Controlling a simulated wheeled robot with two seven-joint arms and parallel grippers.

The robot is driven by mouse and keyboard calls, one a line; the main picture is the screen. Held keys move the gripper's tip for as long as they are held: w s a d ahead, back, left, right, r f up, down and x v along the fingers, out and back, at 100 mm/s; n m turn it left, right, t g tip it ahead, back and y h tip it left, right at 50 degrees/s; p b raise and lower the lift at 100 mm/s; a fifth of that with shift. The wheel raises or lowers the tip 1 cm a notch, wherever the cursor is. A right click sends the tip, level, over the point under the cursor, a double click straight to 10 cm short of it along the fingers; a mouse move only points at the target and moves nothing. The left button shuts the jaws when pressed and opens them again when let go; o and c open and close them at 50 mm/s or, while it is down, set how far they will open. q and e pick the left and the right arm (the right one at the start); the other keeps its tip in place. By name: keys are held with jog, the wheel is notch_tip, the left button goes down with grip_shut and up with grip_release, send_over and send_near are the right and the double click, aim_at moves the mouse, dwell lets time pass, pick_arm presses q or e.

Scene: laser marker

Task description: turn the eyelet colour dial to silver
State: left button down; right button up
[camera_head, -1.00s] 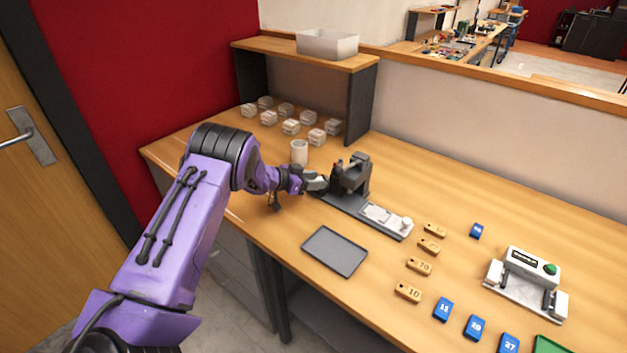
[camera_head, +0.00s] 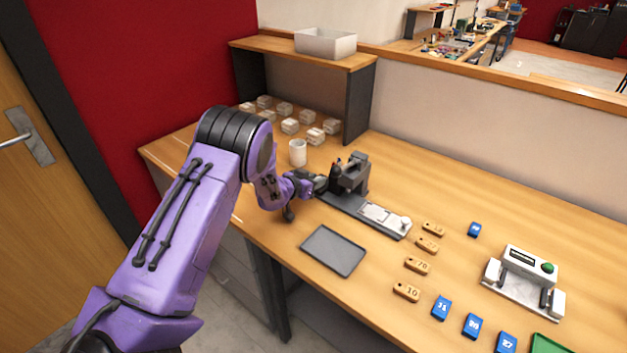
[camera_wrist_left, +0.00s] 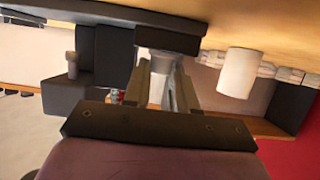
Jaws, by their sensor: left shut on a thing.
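The dark grey eyelet machine (camera_head: 355,172) stands on a long grey base on the table. My left gripper (camera_head: 320,184) is at the machine's left end. In the left wrist view, the two fingers (camera_wrist_left: 163,75) are closed on a dark grey round part, which I take to be the eyelet colour dial (camera_wrist_left: 162,62). It juts from the dark machine body (camera_wrist_left: 160,38). The dial's marks and its setting cannot be read, and in the head view the gripper hides it. My right gripper is in neither view.
A white cup (camera_head: 298,152) stands close behind the left gripper. An empty dark tray (camera_head: 333,250) lies in front of the machine. Wooden tags (camera_head: 417,265) and blue tags (camera_head: 441,308) lie to the right, near a white device (camera_head: 524,280). Several small pale blocks (camera_head: 290,126) sit by the shelf.

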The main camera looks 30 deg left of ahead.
pick_arm(q)
jog(key=shift+s+d+f+n+g+y+b, duration=0.15)
jog(key=shift+n+y+b, duration=0.15)
jog(key=shift+n+y, duration=0.5)
jog(key=shift+w+d+f+n+g+y+b, duration=0.1)
jog(key=shift+d+n+y+b, duration=0.15)
jog(key=shift+n+y, duration=0.5)
jog(key=shift+s+d+f+n+g+y+b, duration=0.15)
jog(key=shift+n+y+b, duration=0.3)
jog(key=shift+y, duration=0.5)
jog(key=c, duration=0.9)
grip_release()
jog(key=shift+r, duration=0.1)
jog(key=shift+a, duration=0.1)
jog(key=shift+w+r, duration=0.2)
jog(key=shift+r, duration=0.1)
jog(key=shift+a, duration=0.1)
